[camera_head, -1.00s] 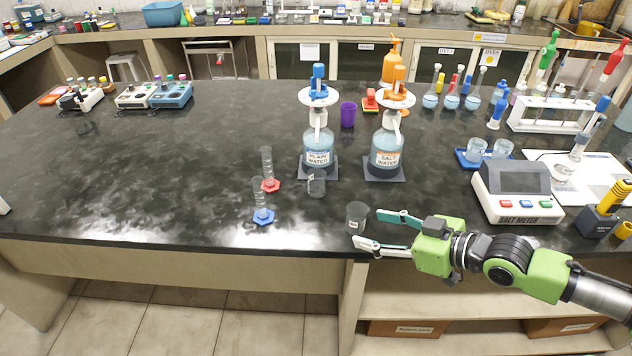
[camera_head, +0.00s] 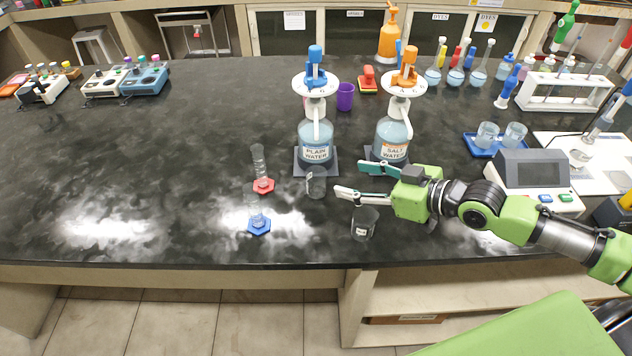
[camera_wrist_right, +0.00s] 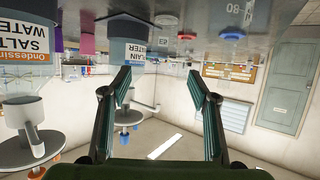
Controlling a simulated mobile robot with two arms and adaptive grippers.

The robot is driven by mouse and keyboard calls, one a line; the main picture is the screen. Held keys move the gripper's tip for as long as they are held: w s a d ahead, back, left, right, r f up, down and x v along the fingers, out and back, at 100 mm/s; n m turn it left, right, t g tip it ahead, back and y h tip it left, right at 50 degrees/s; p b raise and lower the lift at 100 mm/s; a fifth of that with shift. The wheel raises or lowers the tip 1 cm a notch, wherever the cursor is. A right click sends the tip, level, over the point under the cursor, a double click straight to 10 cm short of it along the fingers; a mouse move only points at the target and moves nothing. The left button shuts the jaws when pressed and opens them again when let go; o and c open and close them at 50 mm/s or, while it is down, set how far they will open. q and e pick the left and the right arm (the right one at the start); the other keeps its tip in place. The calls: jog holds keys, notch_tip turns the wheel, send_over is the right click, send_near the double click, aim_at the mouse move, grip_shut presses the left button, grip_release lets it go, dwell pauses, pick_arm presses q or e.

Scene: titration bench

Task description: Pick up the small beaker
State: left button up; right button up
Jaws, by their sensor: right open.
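Two small clear beakers stand upright on the black bench. One beaker (camera_head: 316,186), which looks the slightly smaller, is in front of the plain water bottle. The other beaker (camera_head: 364,226), with a white label, is nearer the front edge. My right gripper (camera_head: 349,180) is open and empty, its fingers pointing left. Its fingertips are just right of the farther beaker, apart from it; the nearer beaker is in front of the gripper. In the upside-down right wrist view, a labelled clear beaker (camera_wrist_right: 240,73) shows beyond the open fingers. My left gripper is not in view.
The plain water bottle (camera_head: 316,135) and salt water bottle (camera_head: 393,132) stand close behind the gripper. Two cylinders with a red base (camera_head: 264,185) and a blue base (camera_head: 259,226) stand left of the beakers. The salt meter (camera_head: 535,180) is right.

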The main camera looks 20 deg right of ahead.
aim_at(309, 172)
jog(key=x, duration=0.6)
jog(key=shift+p, duration=0.35)
jog(key=shift+w+a+f, duration=0.2)
jog(key=shift+w+a, duration=0.05)
jog(key=shift+w, duration=0.05)
jog(key=shift+w+a+f+p, duration=0.15)
jog(key=shift+w+a+p, duration=0.2)
jog(key=shift+w+a, duration=0.05)
jog(key=p+x, duration=0.1)
jog(key=x, duration=0.2)
jog(key=shift+s+a+f, duration=0.1)
jog(key=shift+a+f, duration=0.05)
jog(key=shift+w+a+f, duration=0.25)
jog(key=shift+w+f, duration=0.05)
jog(key=shift+w, duration=0.1)
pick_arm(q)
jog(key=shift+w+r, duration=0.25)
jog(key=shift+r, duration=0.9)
pick_arm(e)
jog(key=c, duration=1.2)
